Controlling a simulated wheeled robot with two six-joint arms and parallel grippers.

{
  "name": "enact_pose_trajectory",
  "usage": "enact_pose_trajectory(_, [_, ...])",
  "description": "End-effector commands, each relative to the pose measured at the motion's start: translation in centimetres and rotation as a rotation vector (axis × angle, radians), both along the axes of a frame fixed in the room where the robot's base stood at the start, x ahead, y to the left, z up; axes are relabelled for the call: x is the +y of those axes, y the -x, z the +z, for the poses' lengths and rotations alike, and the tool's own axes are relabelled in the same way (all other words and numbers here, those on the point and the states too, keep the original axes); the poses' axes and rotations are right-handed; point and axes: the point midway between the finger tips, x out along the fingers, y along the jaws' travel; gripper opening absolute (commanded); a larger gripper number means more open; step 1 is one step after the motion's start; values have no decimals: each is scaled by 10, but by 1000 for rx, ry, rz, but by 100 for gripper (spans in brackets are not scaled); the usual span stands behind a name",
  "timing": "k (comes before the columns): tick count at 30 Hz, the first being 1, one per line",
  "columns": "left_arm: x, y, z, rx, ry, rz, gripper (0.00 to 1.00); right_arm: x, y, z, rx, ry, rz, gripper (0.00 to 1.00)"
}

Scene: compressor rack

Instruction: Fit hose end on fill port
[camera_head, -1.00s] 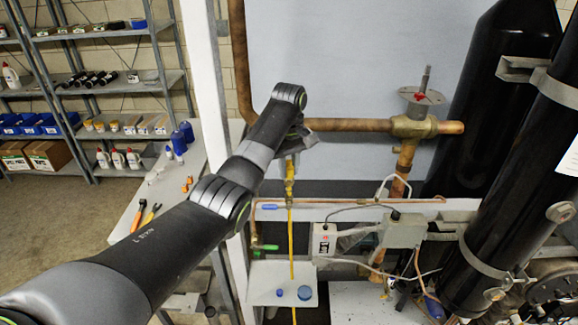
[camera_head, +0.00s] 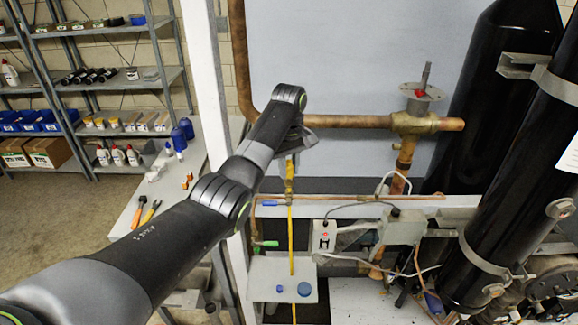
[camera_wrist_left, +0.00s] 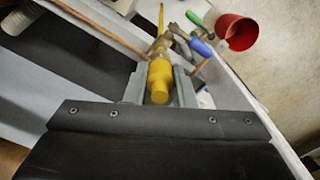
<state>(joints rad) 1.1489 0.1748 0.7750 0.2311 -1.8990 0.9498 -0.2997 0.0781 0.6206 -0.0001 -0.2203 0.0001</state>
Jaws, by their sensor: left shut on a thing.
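My left gripper (camera_head: 290,158) is shut on the yellow hose end (camera_wrist_left: 160,78), whose thick sleeve sits between the two fingers in the left wrist view. In the head view the arm covers most of the gripper, and the yellow hose (camera_head: 291,235) hangs straight down below it. A blue-handled valve (camera_head: 269,205) and a green-handled valve (camera_head: 266,245) are on thin copper piping just left of the hose. In the left wrist view the blue handle (camera_wrist_left: 201,46) lies beyond the gripper, to the right. I cannot make out the fill port's opening. My right gripper is out of view.
A small white shelf (camera_head: 263,277) below holds two blue caps (camera_head: 304,289). A thick copper pipe (camera_head: 350,122) with a brass valve (camera_head: 412,124) runs behind the gripper. Black cylinders (camera_head: 515,170) stand at right. A white post (camera_head: 207,70) stands left. A red cup (camera_wrist_left: 237,32) shows in the wrist view.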

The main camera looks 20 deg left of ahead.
Motion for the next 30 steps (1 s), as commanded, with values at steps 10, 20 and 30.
enact_pose_trajectory(10, [0, 0, -3, 0, 0, 0, 5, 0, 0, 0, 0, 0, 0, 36])
enact_pose_trajectory(20, [0, 0, -5, 1, -1, 0, 5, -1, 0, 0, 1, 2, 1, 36])
enact_pose_trajectory(30, [0, 0, -7, 0, 0, 0, 48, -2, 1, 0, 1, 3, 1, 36])
